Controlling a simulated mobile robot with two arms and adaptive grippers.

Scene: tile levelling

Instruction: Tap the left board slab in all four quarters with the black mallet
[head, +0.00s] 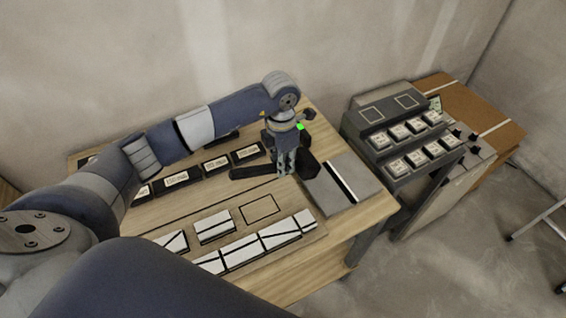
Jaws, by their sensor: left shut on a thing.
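My left gripper (286,163) points down over the back right of the wooden table and is shut on the black mallet. The mallet's dark handle (248,173) reaches left from the fingers, and its black head (308,167) is just right of them. Right of the gripper lies a grey board divided by a white and black strip. Its left slab (326,192) is nearest the mallet head; its right slab (357,173) lies beyond the strip. I cannot tell whether the mallet touches the table or slab. My right gripper is out of view.
White tiles with black lines (242,250) lie on a wooden panel at the front, beside an empty outlined square (259,208). Labelled black blocks (215,164) line the back. A grey rack (399,127) of labelled blocks stands right of the table (372,215).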

